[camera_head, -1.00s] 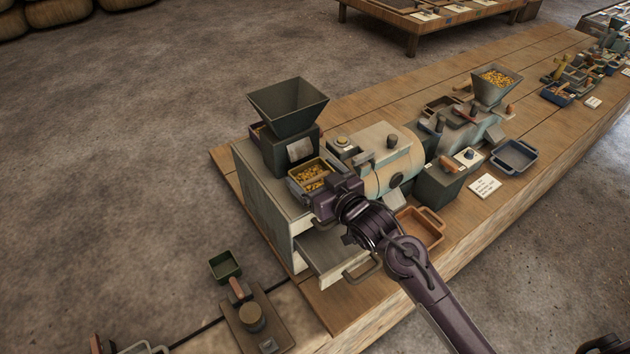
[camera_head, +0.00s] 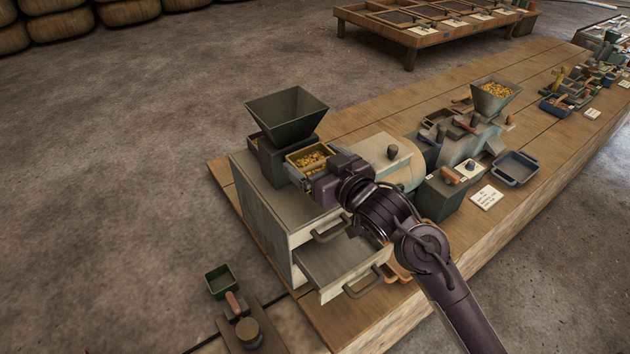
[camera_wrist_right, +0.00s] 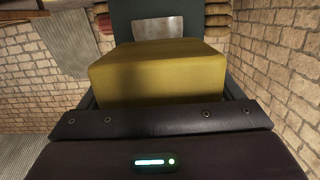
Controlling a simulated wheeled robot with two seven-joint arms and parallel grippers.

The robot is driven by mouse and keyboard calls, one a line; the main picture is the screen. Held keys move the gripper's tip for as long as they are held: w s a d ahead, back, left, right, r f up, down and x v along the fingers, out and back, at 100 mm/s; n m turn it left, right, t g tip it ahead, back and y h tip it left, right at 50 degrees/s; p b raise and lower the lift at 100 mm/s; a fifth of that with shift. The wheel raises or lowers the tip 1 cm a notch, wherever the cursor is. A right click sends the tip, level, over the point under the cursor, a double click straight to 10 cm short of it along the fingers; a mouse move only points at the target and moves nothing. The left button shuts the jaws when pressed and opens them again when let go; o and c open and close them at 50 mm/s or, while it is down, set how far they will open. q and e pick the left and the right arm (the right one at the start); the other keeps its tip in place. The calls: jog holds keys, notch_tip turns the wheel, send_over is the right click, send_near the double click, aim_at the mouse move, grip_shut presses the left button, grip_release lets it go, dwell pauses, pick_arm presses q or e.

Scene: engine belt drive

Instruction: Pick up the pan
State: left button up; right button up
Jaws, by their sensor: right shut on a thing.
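The pan (camera_head: 306,158) is a small yellow-tan box-shaped container with golden bits in it. In the head view it is in front of the dark hopper machine, above the drawer cabinet's top. In the right wrist view its plain yellow side (camera_wrist_right: 158,75) fills the middle, between the fingers. My right gripper (camera_head: 312,174) is shut on the pan, and the fingers are largely hidden in the head view. Whether the pan touches the cabinet top is hard to tell. My left gripper is not in view.
The dark hopper (camera_head: 287,114) stands just behind the pan. The grey cabinet (camera_head: 262,215) has an open lower drawer (camera_head: 340,262) under my right arm. A cream cylindrical machine (camera_head: 408,172) is close on the right. Open floor lies to the left.

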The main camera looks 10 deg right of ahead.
jog(key=f+p+v, duration=0.2)
jog(key=p+v, duration=0.1)
jog(key=v, duration=1.6)
jog(key=shift+s+f, duration=0.35)
jog(key=shift+f, duration=0.1)
jog(key=shift+d+f, duration=0.1)
